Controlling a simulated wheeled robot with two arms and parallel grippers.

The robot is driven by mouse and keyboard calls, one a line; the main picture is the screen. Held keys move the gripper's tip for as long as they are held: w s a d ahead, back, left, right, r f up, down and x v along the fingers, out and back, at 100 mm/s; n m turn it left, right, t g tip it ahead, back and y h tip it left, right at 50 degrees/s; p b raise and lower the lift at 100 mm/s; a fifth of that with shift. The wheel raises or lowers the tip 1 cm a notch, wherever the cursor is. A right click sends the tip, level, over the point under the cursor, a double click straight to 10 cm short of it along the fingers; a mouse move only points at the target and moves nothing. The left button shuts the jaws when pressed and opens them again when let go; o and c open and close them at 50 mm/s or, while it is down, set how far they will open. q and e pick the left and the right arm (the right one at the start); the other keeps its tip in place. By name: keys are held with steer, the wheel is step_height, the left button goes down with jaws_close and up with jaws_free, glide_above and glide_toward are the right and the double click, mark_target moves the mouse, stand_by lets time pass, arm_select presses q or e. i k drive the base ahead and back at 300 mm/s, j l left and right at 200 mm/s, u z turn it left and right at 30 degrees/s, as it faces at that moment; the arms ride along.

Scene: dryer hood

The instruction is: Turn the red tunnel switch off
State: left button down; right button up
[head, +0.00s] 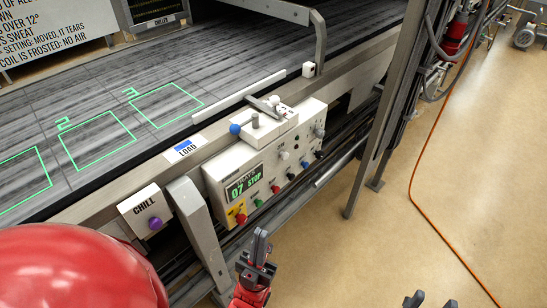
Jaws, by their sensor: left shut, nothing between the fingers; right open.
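A cream control box (218,177) hangs on the side of the belt conveyor. Its front carries a row of small coloured switches. One red switch (276,188) sits between a green one (258,203) and a black one (291,176). A larger red button (240,218) is at the lower left by a yellow label. The labels are too small to read, and I cannot tell which way the red switch is set. My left gripper (258,250) is shut and empty, below and in front of the box, apart from it. My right gripper (430,299) is open at the bottom edge, mostly cut off.
The box display (244,184) reads "07 STOP". A blue-ended lever (235,129) stands on top. A CHILL box (145,211) with a purple knob is at the left. A grey conveyor leg (199,232) stands near my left gripper. An orange cable (424,150) crosses open floor at right.

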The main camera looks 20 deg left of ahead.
mark_target(242, 220)
steer(key=j+u, duration=0.1)
steer(key=u, duration=0.3)
steer(key=j+u, duration=0.15)
steer(key=u, duration=0.3)
